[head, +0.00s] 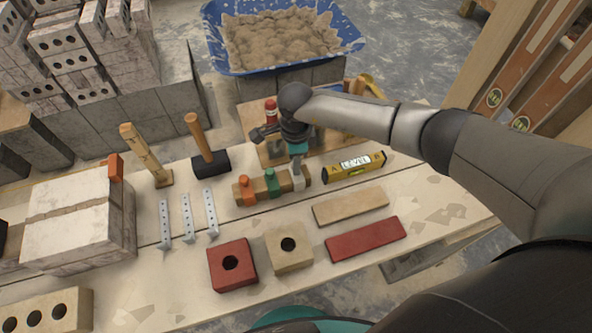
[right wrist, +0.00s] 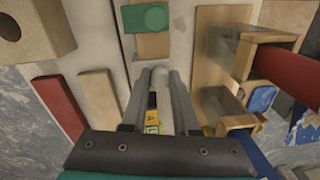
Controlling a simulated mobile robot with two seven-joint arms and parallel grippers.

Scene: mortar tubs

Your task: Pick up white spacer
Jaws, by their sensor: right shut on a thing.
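The white spacer (head: 298,182) is at the right end of a wooden bar (head: 259,192) in the head view. My right gripper (head: 298,168) comes down over it from above. In the right wrist view the white spacer (right wrist: 160,76) shows between the tips of my right gripper (right wrist: 163,80), which is shut on it. I cannot tell whether it still touches the bar. A green spacer (head: 272,183) and an orange spacer (head: 246,190) sit on the bar to its left. My left gripper is not in view.
A yellow level (head: 353,168) lies right of the bar. A wooden stand (head: 255,128) with a red item is close behind. A mallet (head: 208,155), metal strips (head: 187,216), a red block (head: 232,265) and a beige block (head: 290,248) lie around. A blue tub (head: 226,71) is behind.

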